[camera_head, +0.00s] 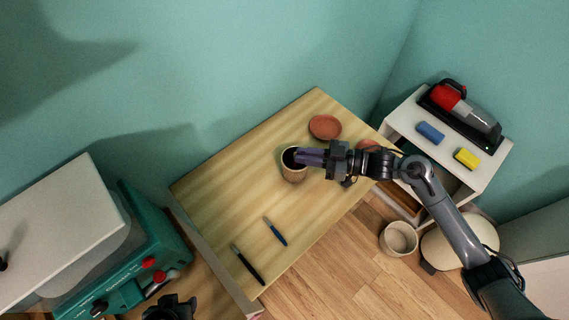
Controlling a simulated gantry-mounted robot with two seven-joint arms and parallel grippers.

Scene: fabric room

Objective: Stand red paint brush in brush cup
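The brush cup (293,174) is a beige, round cup standing upright on the wooden table (222,192), with a dark inside. My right gripper (303,157) reaches in from the right, its fingertips at the cup's rim and covering part of the opening. Whether its fingers are apart, shut or holding something is too small to tell. I cannot make out a red paint brush; the gripper may hide it. A dark piece at the bottom edge looks like my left gripper (170,308), only partly in view and away from the table's objects.
A blue-handled brush (275,231) and a black one (247,264) lie on the table's front part. A terracotta dish (325,127) sits behind the cup. A white shelf (404,118) holds a red vacuum (447,96), a blue block (430,132) and a yellow block (467,158).

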